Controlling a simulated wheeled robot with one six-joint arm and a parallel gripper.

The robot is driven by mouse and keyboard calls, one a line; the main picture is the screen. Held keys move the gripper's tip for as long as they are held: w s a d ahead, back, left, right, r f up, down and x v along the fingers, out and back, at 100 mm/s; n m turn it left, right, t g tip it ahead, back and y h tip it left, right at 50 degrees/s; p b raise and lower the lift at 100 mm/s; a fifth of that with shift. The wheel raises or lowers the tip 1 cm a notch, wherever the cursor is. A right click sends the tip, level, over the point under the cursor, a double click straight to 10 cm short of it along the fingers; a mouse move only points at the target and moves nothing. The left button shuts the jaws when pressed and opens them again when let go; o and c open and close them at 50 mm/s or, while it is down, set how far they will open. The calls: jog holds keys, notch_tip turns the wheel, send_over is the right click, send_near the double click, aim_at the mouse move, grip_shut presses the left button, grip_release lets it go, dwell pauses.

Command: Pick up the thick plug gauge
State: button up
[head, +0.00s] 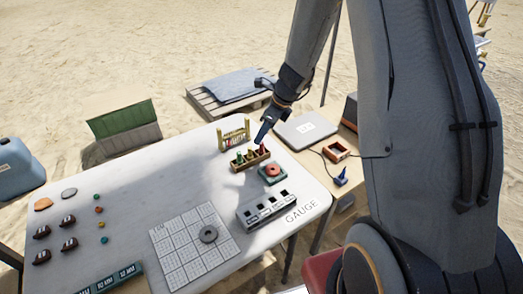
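A small wooden rack (249,163) stands near the far right edge of the white table. It holds small upright pieces: a green one (239,158), a yellow one (250,155) and a red one (262,149). They look like plug gauges, but I cannot tell which one is thick. My gripper (262,136) points down at the rack's right end, over or just behind the red piece. Its fingertips are too small and dark to show whether they are open or shut. I cannot tell whether they touch anything.
A yellow frame (234,135) stands close behind the rack. A green block with a red ring (272,172) sits just in front. The table's middle left is mostly clear.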

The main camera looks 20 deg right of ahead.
aim_at(262, 143)
notch_tip(262, 143, down, 4)
jog(key=shift+w+a+f+p, duration=0.1)
jog(key=shift+w+p, duration=0.05)
jog(key=shift+p, duration=0.25)
jog(key=shift+w+a+f, duration=0.15)
jog(key=shift+w+f, duration=0.05)
jog(key=shift+f, duration=0.35)
grip_shut()
